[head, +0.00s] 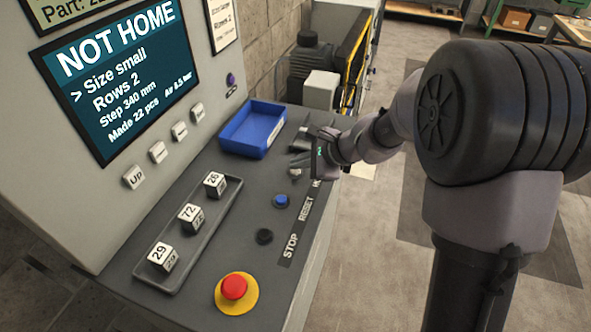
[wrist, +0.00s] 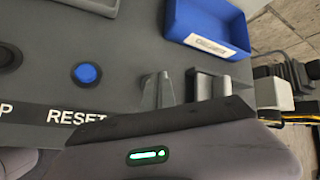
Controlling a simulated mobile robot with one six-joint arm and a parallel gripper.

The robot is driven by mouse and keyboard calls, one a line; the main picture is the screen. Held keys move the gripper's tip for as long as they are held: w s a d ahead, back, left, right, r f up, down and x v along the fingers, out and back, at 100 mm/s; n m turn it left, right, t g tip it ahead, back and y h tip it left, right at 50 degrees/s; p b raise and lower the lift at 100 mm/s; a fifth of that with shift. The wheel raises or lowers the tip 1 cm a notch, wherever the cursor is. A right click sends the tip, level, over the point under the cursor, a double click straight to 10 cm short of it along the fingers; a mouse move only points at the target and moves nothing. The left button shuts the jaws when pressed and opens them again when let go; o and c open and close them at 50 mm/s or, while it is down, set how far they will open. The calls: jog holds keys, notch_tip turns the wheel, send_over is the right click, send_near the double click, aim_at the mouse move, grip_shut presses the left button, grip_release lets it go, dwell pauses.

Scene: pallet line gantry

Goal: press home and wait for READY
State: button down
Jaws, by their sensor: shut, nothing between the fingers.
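The screen (head: 122,75) on the control cabinet reads NOT HOME, with Size small, Rows 2 and Step 340 mm below. My gripper (head: 301,152) is shut and empty, over the right end of the console's button row. Its fingers also show in the wrist view (wrist: 180,88). The label beside it starts with H, and the rest is hidden by my gripper. A small pale round part (head: 295,172) shows by the fingers; I cannot tell whether it is the home button or whether it is touched.
The blue reset button (head: 281,201), black stop button (head: 264,236) and red emergency stop (head: 233,288) line the console. A blue bin (head: 240,140) stands behind my gripper. A grey tray (head: 179,271) holds numbered cubes. Menu keys (head: 158,153) sit below the screen.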

aim_at(299, 172)
jog(key=shift+f, duration=0.15)
dwell(0.4)
jog(key=shift+r+p, duration=0.5)
jog(key=shift+r, duration=0.35)
jog(key=shift+r, duration=0.1)
notch_tip(299, 172, up, 5)
jog(key=p, duration=0.4)
